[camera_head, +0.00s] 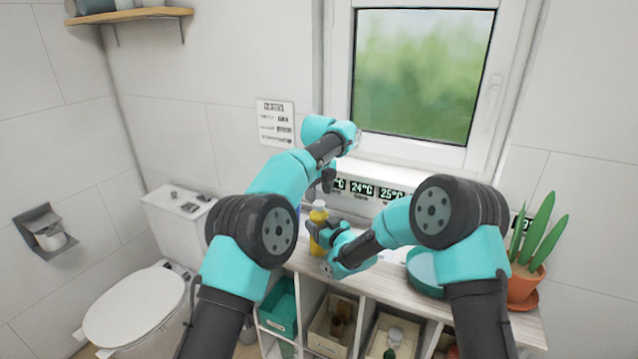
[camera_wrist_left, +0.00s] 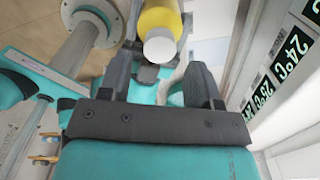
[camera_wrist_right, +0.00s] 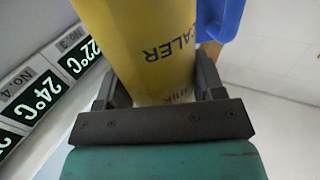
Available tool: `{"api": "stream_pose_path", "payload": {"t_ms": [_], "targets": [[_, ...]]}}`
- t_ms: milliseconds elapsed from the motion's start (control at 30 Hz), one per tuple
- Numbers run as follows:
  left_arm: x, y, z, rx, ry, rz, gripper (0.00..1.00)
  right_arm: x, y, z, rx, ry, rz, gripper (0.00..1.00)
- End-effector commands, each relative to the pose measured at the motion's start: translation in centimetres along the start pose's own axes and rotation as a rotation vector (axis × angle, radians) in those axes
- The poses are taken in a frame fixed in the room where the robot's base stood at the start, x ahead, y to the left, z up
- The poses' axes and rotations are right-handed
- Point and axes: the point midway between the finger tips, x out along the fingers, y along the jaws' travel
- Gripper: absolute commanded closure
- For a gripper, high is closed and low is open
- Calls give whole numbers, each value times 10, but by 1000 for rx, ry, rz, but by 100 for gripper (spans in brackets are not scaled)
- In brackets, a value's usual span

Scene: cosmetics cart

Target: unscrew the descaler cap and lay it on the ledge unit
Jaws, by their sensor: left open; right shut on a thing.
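The yellow descaler bottle (camera_head: 317,217) stands upright near the left end of the ledge unit (camera_head: 378,287), with its white cap (camera_head: 319,204) on top. My right gripper (camera_head: 318,240) is shut around the bottle's body; the right wrist view shows the yellow wall with dark lettering (camera_wrist_right: 165,50) between its fingers. My left gripper (camera_head: 328,183) is open and empty, just above the cap. In the left wrist view the white cap (camera_wrist_left: 160,47) lies ahead, between the open fingers, apart from them.
A blue object (camera_wrist_right: 222,18) is close beside the bottle. Temperature displays (camera_head: 362,190) line the back. A teal round container (camera_head: 425,270) and a potted plant (camera_head: 526,280) stand to the right. A toilet (camera_head: 135,305) is at left. Some bare top shows between bottle and container.

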Motion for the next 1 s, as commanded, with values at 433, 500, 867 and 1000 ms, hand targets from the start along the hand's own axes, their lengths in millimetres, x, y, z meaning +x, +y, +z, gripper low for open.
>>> {"api": "stream_pose_path", "payload": {"t_ms": [433, 500, 867, 1000], "targets": [[38, 0, 0, 0, -1, 0, 43, 0, 0, 0, 0, -1, 0, 100], [38, 0, 0, 0, -1, 0, 43, 0, 0, 0, 0, -1, 0, 100], [38, 0, 0, 0, -1, 0, 62, 0, 0, 0, 0, 0, 0, 100], [38, 0, 0, 0, -1, 0, 75, 0, 0, 0, 0, 0, 0, 100]]}}
